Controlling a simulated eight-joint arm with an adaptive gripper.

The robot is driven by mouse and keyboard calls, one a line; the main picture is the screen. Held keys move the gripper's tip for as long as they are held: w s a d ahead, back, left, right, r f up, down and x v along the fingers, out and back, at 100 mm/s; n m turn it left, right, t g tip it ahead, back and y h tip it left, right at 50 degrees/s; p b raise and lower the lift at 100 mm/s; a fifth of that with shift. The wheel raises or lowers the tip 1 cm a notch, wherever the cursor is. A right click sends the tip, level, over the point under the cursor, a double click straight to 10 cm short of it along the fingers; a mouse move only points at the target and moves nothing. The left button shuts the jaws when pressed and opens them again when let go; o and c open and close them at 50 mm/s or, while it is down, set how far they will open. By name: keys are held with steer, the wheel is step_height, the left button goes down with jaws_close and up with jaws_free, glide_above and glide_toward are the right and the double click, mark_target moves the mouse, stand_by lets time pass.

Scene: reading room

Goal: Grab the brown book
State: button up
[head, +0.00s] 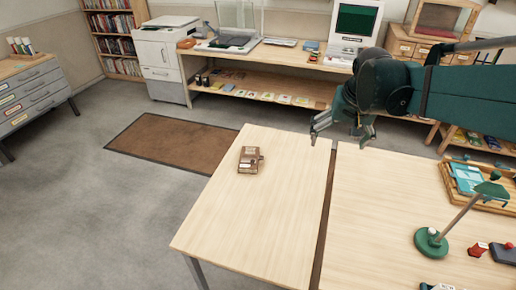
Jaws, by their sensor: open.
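The brown book (250,160) lies flat on the left part of the light wooden table (225,215), near its far left edge. It looks small and thick, with pale marks on its cover. My gripper (341,138) hangs above the far part of the table, to the right of the book and apart from it. Its fingers are spread open and empty, pointing down. Nothing covers the book.
A dark strip (327,220) runs between the two table parts. A green desk lamp (432,241) and a tray (478,187) stand on the right part. A shelf bench (270,72) stands behind. The table around the book is clear.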

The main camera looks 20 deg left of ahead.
steer(key=w+a+f+g+p, duration=0.1)
steer(key=w+a+f, duration=0.2)
steer(key=w+a, duration=0.5)
steer(key=n+g+h+p, duration=0.1)
steer(key=n+g+p, duration=0.1)
steer(key=g+p, duration=0.15)
glide_above(252, 157)
steer(key=shift+t, duration=0.45)
step_height(252, 157, down, 19)
steer(key=shift+r, duration=0.2)
steer(key=shift+a+f, duration=0.15)
steer(key=shift+f, duration=0.1)
steer(key=shift+f, duration=1.3)
steer(key=shift+f, duration=0.1)
